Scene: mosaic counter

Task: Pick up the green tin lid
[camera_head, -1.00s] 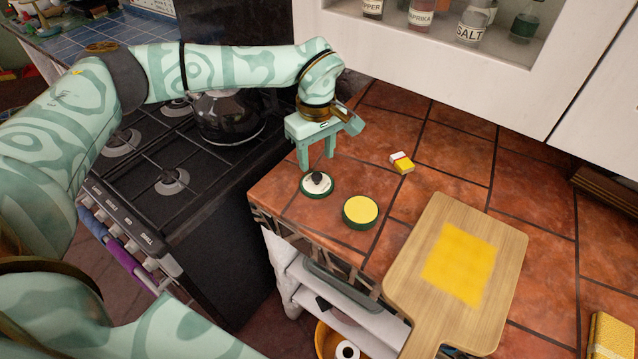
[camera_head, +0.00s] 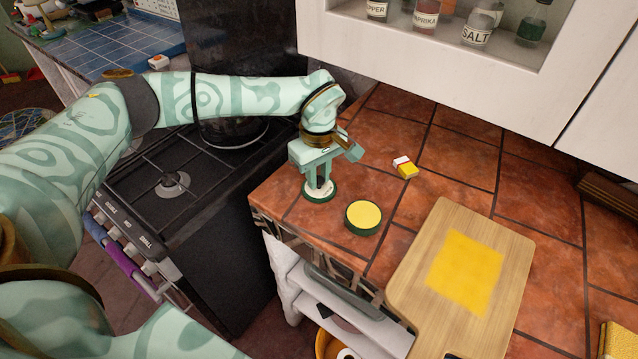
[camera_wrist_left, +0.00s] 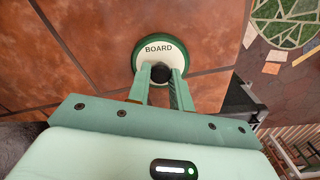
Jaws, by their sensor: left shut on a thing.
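The green tin lid (camera_head: 320,197) has a green rim, a white top marked "BOARD" and a dark knob. It lies flat on the tiled counter near its left edge. The lid also shows in the left wrist view (camera_wrist_left: 172,54). My left gripper (camera_head: 319,183) points down over the lid and is shut on its knob. In the left wrist view both fingertips (camera_wrist_left: 161,74) flank the knob. The fingers hide part of the white top. My right gripper is not in view.
A round green tin with yellow contents (camera_head: 364,217) stands just right of the lid. A small yellow and white block (camera_head: 405,167) lies behind it. A wooden board with a yellow patch (camera_head: 416,254) lies to the right. The stove (camera_head: 210,200) is left of the counter.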

